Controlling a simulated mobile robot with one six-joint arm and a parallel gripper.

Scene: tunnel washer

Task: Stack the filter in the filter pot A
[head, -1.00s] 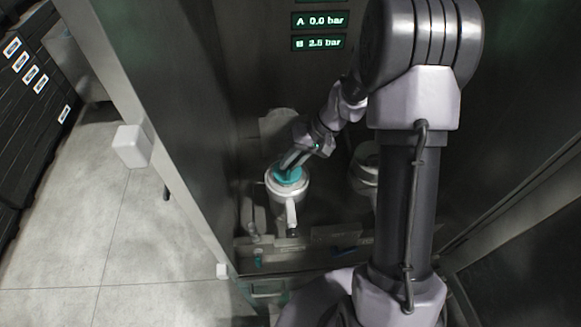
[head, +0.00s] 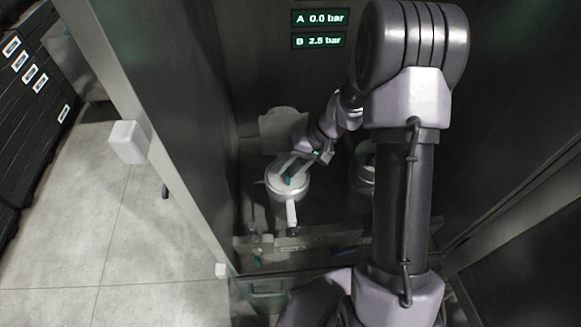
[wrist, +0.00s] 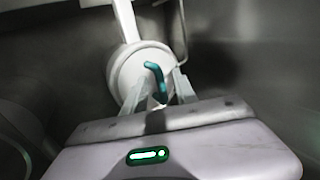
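A pale round pot (head: 277,196) with a white spout-like arm at its front stands upright in the cabinet, left of a second pot; I see no letter on either. It also shows in the wrist view (wrist: 119,76). A bent teal piece, apparently the filter's handle (wrist: 154,78), shows over the pot's pale mouth; it is small in the head view (head: 289,180). The filter's body cannot be told apart from the pot. My gripper (wrist: 161,88) is open over the mouth, its fingers apart on either side of the teal piece.
The second pot (head: 361,172) stands to the right, partly behind my arm. The display (head: 319,29) reads A 0.0 bar and B 2.5 bar. The cabinet's left post (head: 165,165) and front ledge (head: 300,242) bound the space. Black boxes (head: 30,110) stand outside at left.

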